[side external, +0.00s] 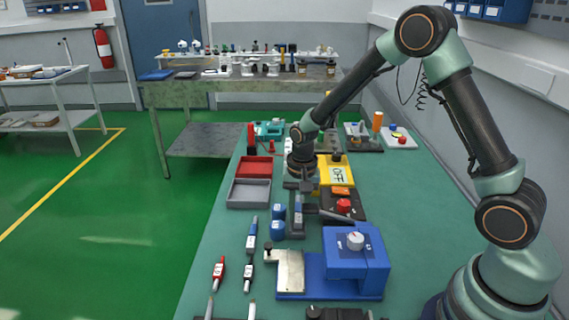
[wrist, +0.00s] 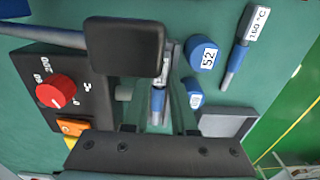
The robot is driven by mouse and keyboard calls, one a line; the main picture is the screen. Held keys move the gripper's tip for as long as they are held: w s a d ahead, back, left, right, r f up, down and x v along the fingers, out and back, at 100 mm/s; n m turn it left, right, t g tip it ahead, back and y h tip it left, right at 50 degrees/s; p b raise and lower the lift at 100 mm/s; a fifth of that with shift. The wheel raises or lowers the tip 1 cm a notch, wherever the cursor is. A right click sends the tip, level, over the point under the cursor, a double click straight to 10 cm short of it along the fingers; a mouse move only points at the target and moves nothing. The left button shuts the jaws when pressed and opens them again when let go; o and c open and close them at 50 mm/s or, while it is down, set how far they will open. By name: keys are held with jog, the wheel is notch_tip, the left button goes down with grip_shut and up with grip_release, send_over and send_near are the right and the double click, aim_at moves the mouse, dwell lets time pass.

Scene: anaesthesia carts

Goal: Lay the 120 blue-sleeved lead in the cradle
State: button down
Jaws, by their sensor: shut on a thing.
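My gripper (side external: 296,228) points down at the middle of the bench. I cannot make out the cradle for certain; my gripper covers part of the area beside the black dial box (side external: 358,204).
The dial box has a red knob (wrist: 56,91). Two blue cylinders (side external: 279,212) (side external: 277,231) stand close left of my gripper. A blue device (side external: 342,275) with a metal plate stands in front. Red (side external: 251,167) and grey (side external: 248,194) trays lie behind left. Red (side external: 218,272) and black (side external: 248,276) leads lie front left.

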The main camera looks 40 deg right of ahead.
jog(key=c, duration=0.6)
grip_release()
jog(key=shift+c, duration=0.2)
notch_tip(320, 180, up, 11)
jog(key=s+r+n+t, duration=0.5)
jog(key=s+r+n, duration=0.4)
jog(key=s, duration=0.5)
jog(key=shift+a+r, duration=0.15)
jog(key=shift+r, duration=0.8)
